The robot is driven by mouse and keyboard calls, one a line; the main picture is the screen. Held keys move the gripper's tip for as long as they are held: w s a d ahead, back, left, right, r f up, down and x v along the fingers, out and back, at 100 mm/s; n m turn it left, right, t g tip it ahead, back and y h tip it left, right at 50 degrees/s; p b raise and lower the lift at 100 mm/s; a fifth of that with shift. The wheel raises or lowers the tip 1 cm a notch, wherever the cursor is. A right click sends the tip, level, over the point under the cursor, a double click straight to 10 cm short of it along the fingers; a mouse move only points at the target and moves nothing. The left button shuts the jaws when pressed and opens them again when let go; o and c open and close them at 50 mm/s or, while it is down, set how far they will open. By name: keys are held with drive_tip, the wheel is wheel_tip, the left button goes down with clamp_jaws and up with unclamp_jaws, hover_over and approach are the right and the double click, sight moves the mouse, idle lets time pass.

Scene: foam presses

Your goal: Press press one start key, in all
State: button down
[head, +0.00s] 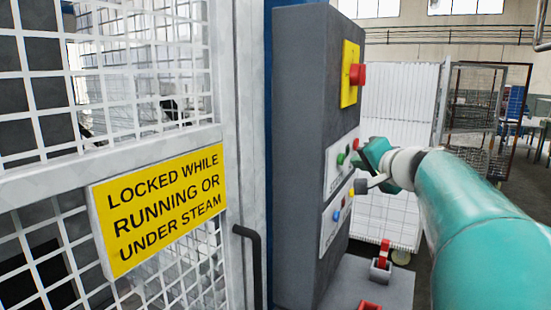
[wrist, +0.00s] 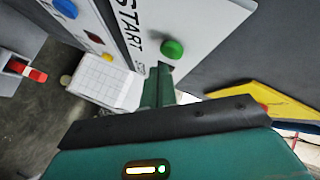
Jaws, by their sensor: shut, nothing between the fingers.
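The green start key (head: 340,158) is a round button on the upper white panel of a grey control box. In the wrist view the green key (wrist: 173,49) sits by the word START, its cap standing out from the panel. My gripper (head: 364,158) is in front of that panel, just right of the key in the head view. In the wrist view my gripper's shut teal fingers (wrist: 160,78) end just below the green key, with nothing held. Whether they touch it, I cannot tell.
A red button (head: 355,144) is near the green key. A lower panel has a blue button (head: 336,215). A red knob on a yellow plate (head: 349,72) is above. A mesh guard with a yellow sign (head: 160,208) stands left. Red-handled controls (head: 382,262) sit below.

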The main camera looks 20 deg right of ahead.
drive_tip(key=shift+w+a, duration=0.25)
drive_tip(key=shift+w, duration=0.1)
drive_tip(key=shift+w+a, duration=0.3)
drive_tip(key=shift+w, duration=0.05)
idle(1.2)
drive_tip(key=shift+s+d, duration=0.1)
drive_tip(key=shift+s, duration=0.05)
drive_tip(key=shift+s+d, duration=0.45)
drive_tip(key=shift+s, duration=0.1)
drive_tip(key=shift+s+d, duration=0.8)
drive_tip(key=shift+s, duration=0.2)
drive_tip(key=shift+s+d, duration=0.75)
drive_tip(key=shift+s, duration=0.25)
